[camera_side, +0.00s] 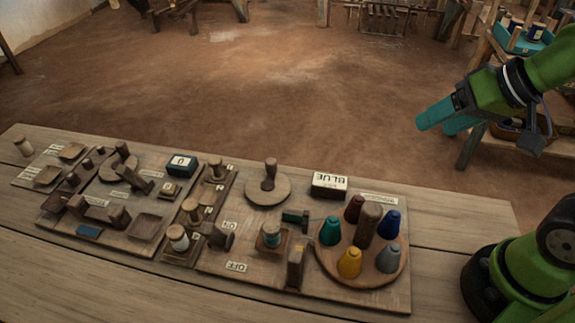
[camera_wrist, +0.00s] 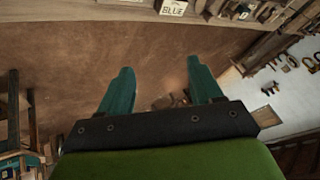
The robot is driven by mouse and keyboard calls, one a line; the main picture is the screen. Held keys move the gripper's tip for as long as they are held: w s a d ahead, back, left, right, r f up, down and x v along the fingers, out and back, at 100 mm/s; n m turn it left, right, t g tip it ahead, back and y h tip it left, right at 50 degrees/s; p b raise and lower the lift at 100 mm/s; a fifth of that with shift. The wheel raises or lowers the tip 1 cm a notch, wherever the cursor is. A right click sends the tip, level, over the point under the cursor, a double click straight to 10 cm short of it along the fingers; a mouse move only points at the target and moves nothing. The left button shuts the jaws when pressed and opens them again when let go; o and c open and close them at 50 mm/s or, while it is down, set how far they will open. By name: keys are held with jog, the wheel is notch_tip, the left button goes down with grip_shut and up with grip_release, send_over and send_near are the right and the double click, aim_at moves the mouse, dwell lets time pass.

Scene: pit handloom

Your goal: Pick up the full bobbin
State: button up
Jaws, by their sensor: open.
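I cannot tell for sure which is the full bobbin. My gripper (camera_side: 433,124) is open and empty, high beyond the bench's right part, apart from all of them. In the wrist view its teal fingers (camera_wrist: 160,66) are spread with nothing between them.
Several coloured cones stand on a round wooden tray (camera_side: 335,272) around a brown post (camera_side: 367,222). A box marked BLUE (camera_side: 329,186) and a disc with an upright peg (camera_side: 268,188) are near. Wooden posts and blocks crowd the boards. The bench's front left (camera_side: 60,280) is clear.

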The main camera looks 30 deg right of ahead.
jog(key=w+a+f+g, duration=0.2)
jog(key=w+a+g, duration=0.1)
jog(key=w+a, duration=0.15)
jog(key=m+g+y, duration=0.2)
jog(key=m+g, duration=0.4)
jog(key=m, duration=0.3)
send_near(271, 226)
jog(key=x, duration=0.4)
jog(key=shift+s+d+f, duration=0.15)
jog(key=shift+f, duration=0.25)
jog(key=shift+a+x, duration=0.1)
jog(key=shift+x, duration=1.3)
jog(key=shift+a+x, duration=0.15)
jog(key=shift+x, duration=1.2)
jog(key=shift+r, duration=0.1)
jog(key=c, duration=1.2)
